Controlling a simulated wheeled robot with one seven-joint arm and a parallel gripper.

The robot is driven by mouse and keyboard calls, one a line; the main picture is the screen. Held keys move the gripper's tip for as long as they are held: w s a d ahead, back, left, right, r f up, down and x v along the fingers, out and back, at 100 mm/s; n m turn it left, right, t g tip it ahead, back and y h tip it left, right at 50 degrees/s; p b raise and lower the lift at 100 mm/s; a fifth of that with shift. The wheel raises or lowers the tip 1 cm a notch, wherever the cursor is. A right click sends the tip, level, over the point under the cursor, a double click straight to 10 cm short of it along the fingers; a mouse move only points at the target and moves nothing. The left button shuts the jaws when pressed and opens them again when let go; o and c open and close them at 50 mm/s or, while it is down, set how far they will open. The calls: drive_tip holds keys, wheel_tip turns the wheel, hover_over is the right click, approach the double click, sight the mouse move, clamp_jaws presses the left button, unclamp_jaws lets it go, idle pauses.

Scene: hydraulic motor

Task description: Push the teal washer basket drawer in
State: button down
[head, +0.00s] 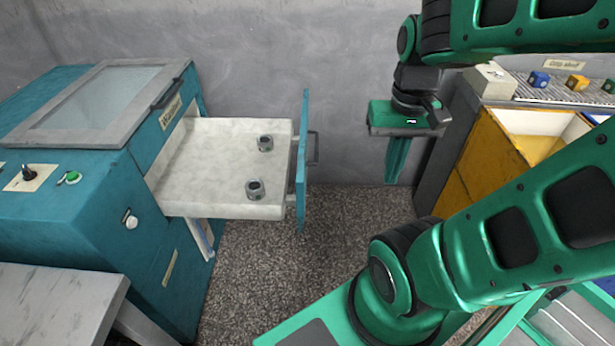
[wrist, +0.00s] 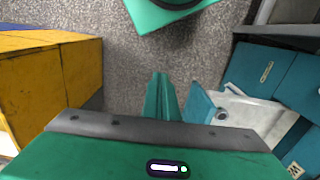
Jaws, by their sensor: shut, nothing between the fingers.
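The teal washer (head: 75,200) stands at the left in the head view. Its basket drawer (head: 200,180) is pulled out to the right, with a pale tray floor and a teal front panel (head: 302,160) that has a grey handle (head: 313,148). Two metal nuts, one at the back (head: 265,143) and one nearer (head: 255,189), lie in the drawer. My gripper (head: 396,178) is shut and empty, pointing down to the right of the front panel, apart from it. In the wrist view the shut fingers (wrist: 162,95) show at the middle, and the drawer (wrist: 245,112) is at the right.
A yellow cabinet (head: 480,150) stands close to the right of my gripper; it also shows in the wrist view (wrist: 50,75). A shelf (head: 545,90) with small coloured blocks is at the back right. Speckled floor (head: 330,215) lies open between drawer and cabinet. A grey bench (head: 60,305) is front left.

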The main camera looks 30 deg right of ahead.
drive_tip(key=shift+d, duration=0.1)
drive_tip(key=w+d+f+m+t+y, duration=0.1)
drive_tip(key=w+d+f+m+y, duration=0.1)
drive_tip(key=w+f+m, duration=0.65)
drive_tip(key=w+d+f+m+t+y, duration=0.1)
drive_tip(key=w+d+f+m+t, duration=0.15)
drive_tip(key=w+f+m, duration=0.65)
drive_tip(key=w+a+f, duration=0.6)
drive_tip(key=w, duration=0.2)
drive_tip(key=shift+w+f+m+g, duration=0.2)
drive_tip(key=shift+f+m+g, duration=0.1)
drive_tip(key=shift+m+g, duration=0.15)
drive_tip(key=shift+a, duration=0.1)
drive_tip(key=shift+w+a, duration=0.1)
drive_tip(key=shift+a, duration=0.05)
